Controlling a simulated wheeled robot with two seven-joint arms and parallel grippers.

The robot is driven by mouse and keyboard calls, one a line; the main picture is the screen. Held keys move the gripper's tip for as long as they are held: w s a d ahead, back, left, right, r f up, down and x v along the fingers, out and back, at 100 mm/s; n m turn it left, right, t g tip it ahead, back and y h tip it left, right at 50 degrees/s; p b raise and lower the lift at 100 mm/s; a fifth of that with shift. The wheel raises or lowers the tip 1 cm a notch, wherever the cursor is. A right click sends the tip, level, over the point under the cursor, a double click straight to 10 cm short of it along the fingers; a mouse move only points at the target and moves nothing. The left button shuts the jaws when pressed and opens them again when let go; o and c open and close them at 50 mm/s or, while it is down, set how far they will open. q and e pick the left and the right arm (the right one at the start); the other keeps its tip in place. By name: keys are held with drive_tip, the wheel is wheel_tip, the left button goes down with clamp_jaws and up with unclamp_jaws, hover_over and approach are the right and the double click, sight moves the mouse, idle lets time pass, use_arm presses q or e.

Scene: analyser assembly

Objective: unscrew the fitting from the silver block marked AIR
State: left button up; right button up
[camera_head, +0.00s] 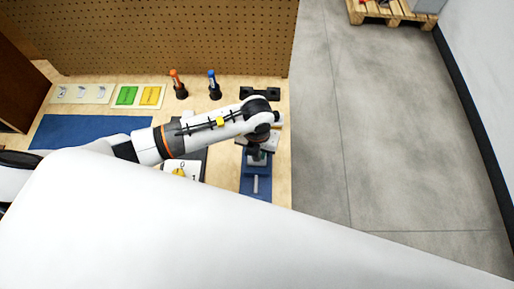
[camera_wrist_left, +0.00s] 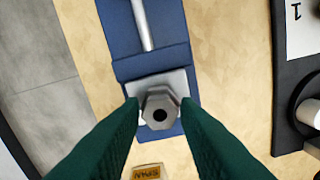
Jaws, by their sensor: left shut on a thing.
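A grey hex fitting (camera_wrist_left: 160,100) with a dark round hole shows end-on in the left wrist view. It sits at a silver block (camera_wrist_left: 173,80) on a blue base (camera_wrist_left: 165,60); I cannot read AIR on the block. My left gripper (camera_wrist_left: 160,108) has its green fingers shut on the fitting, one on each side. In the head view the left gripper (camera_head: 256,150) points down over the blue base (camera_head: 256,190), and the fitting is mostly hidden there. I cannot tell whether the fitting is still threaded in. My right gripper is not in view.
A silver rod (camera_wrist_left: 142,22) lies on the blue base beyond the block. A small label (camera_wrist_left: 148,171) lies nearby. A dark panel with a white number card (camera_wrist_left: 302,28) is to the right. Orange (camera_head: 177,84) and blue-topped (camera_head: 213,84) tools stand at the back before the pegboard (camera_head: 170,40).

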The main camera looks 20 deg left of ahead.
use_arm(q)
drive_tip(key=shift+r+n, duration=0.15)
drive_tip(key=shift+n, duration=1.05)
drive_tip(key=shift+n+p, duration=0.7)
drive_tip(key=shift+n, duration=1.3)
drive_tip(key=o, duration=1.6)
drive_tip(key=shift+p, duration=0.3)
